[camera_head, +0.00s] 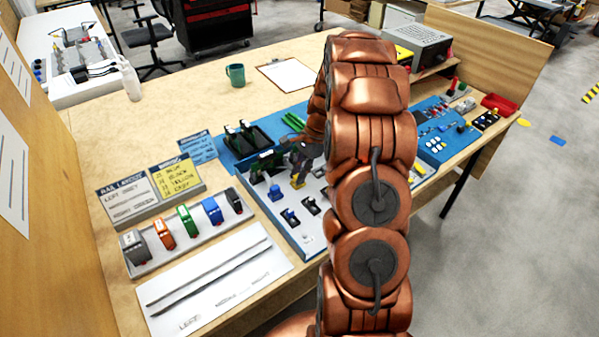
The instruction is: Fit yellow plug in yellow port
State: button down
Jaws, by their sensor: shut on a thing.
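My copper-coloured arm reaches over the workbench, and its dark gripper (300,169) points down above the blue-edged panel (311,247). The gripper is shut on the yellow plug (298,182), a small yellow piece just below the fingers. The plug is low over the panel's pale face; I cannot tell whether it touches the panel. I cannot make out the yellow port; it may be hidden under the plug or behind my arm.
Blue plugs (290,216) and black connectors (311,205) stand close by on the panel. Green and black parts (268,163) sit behind. A rail of coloured modules (188,222) lies to the left.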

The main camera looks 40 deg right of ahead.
jog(key=c, duration=1)
grip_release()
jog(key=shift+c, duration=0.2)
jog(key=shift+o, duration=0.3)
jog(key=shift+o, duration=1.3)
jog(key=shift+r+p, duration=1.25)
jog(key=shift+r, duration=2.25)
